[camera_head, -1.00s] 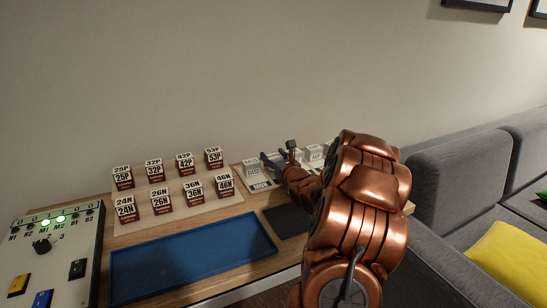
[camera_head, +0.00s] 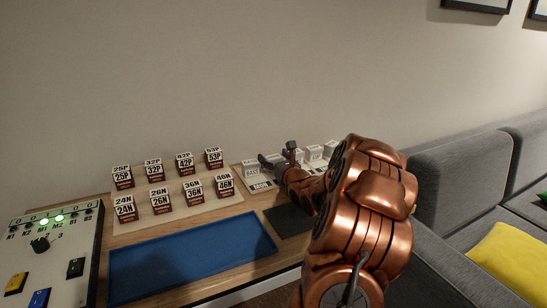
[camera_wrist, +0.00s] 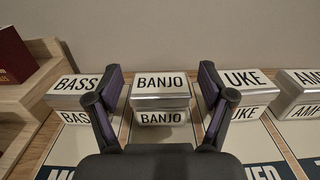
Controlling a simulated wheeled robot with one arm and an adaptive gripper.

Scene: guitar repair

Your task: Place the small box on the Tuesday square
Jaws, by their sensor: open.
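Several small silver boxes with white label plates stand in a row on a board. In the wrist view they read BASS (camera_wrist: 76,84), BANJO (camera_wrist: 161,83), UKE (camera_wrist: 245,79) and AMP, partly cut off (camera_wrist: 305,79). My gripper (camera_wrist: 162,82) is open, with one finger on each side of the BANJO box; I cannot tell whether they touch it. My gripper (camera_head: 280,156) also shows in the head view at the row. A MON square (camera_head: 262,186) lies in front of the leftmost box. A square reading WED (camera_wrist: 263,172) is partly visible. The square between them is mostly hidden by my gripper.
A stepped wooden rack with labelled brown blocks (camera_head: 162,201) stands to the left. A blue tray (camera_head: 190,258) and a dark mat (camera_head: 285,222) lie in front. A control panel (camera_head: 50,255) is at far left. A grey sofa (camera_head: 460,170) stands on the right.

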